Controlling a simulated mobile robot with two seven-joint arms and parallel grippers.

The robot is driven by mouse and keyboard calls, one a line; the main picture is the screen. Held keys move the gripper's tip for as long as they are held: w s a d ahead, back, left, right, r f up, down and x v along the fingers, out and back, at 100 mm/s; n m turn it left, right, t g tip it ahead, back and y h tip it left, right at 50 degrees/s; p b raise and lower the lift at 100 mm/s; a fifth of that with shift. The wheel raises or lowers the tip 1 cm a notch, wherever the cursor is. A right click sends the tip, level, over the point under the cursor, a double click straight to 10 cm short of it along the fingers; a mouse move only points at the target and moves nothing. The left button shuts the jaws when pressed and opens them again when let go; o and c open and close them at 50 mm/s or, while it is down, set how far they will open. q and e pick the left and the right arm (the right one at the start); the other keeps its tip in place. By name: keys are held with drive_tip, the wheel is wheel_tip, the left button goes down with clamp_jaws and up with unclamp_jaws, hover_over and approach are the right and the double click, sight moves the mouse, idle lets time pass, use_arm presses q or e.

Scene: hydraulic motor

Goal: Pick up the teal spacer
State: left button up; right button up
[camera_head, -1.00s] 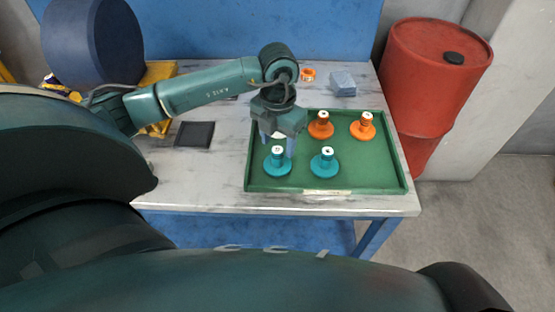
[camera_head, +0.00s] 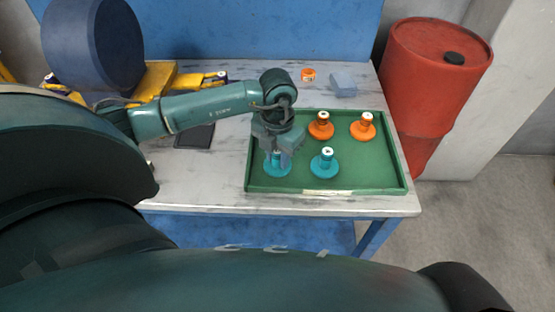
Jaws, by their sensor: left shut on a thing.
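Two teal spacers stand upright in the front of the green tray (camera_head: 370,178), each with a wide round base and a white top. My left gripper (camera_head: 278,158) is over the left teal spacer (camera_head: 277,170), pointing down, and is shut on its upper part. The fingers partly hide that spacer, and its base appears to be still at the tray floor. The other teal spacer (camera_head: 324,163) stands free just to the right. My right gripper is not in view.
Two orange spacers (camera_head: 321,126) (camera_head: 362,126) stand at the back of the tray. Behind it on the table are an orange ring-like part (camera_head: 308,74) and a blue-grey block (camera_head: 343,85). A dark flat pad (camera_head: 195,135) lies left. A red drum (camera_head: 436,75) stands right.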

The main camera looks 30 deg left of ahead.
use_arm(q)
clamp_jaws()
wheel_tip(320, 180, up, 10)
drive_tip(key=shift+r, duration=0.1)
idle(0.4)
drive_tip(key=s+d+p, duration=0.1)
drive_tip(key=s+d, duration=0.8)
drive_tip(key=s, duration=0.5)
drive_tip(key=shift+s+p, duration=0.3)
